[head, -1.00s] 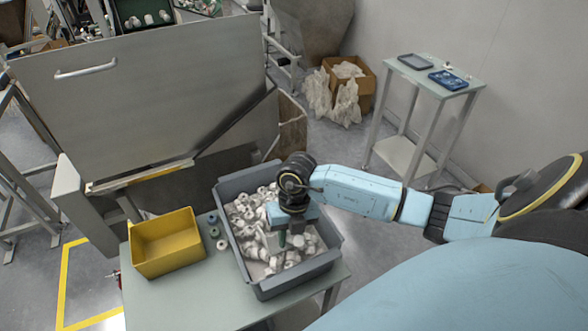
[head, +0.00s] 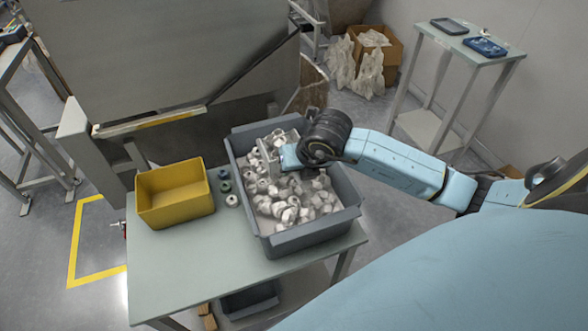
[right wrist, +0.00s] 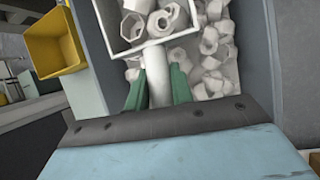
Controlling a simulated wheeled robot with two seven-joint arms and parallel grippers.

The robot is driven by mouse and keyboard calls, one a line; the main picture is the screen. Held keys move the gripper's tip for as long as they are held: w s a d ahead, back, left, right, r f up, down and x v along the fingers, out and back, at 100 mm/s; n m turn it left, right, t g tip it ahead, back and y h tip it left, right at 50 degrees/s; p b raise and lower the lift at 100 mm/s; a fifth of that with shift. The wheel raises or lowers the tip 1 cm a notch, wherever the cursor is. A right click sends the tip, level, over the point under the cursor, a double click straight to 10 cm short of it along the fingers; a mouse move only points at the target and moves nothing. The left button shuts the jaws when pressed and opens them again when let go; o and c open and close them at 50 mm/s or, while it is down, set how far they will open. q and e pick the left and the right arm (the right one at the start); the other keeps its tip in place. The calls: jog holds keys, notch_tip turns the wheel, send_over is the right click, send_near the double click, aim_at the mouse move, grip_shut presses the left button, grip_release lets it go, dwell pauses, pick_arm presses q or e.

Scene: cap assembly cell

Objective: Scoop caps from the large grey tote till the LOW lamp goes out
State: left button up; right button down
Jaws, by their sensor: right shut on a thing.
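The large grey tote (head: 312,236) stands on the table with many loose white caps (head: 290,208) in it. My right gripper (head: 288,158) is over the far part of the tote. Its green fingers (right wrist: 157,88) are shut on the pale handle of a scoop (right wrist: 148,44). In the right wrist view, several white caps (right wrist: 172,18) and one with a brownish mark lie in the scoop's square pan. In the head view, my arm partly hides the scoop. I cannot tell whether the pan touches the caps below. My left gripper and the LOW lamp do not show.
A yellow bin (head: 176,205) stands left of the tote, with a few loose caps (head: 232,201) between them. A big metal panel (head: 165,65) rises behind. A side table (head: 470,45) with two trays stands at the back right. The table's front left is clear.

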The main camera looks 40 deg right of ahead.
jog(key=shift+t, duration=0.4)
jog(key=p+v, duration=0.1)
jog(key=v, duration=0.1)
jog(key=p+v, duration=0.1)
jog(key=v, duration=0.2)
jog(key=a+p+v, duration=0.1)
jog(key=v, duration=0.1)
jog(key=shift+w+r+p, duration=0.1)
jog(key=shift+r+p, duration=0.2)
jog(key=shift+s+a+r+p, duration=0.2)
jog(key=shift+s+r+p, duration=0.3)
jog(key=shift+r, duration=0.35)
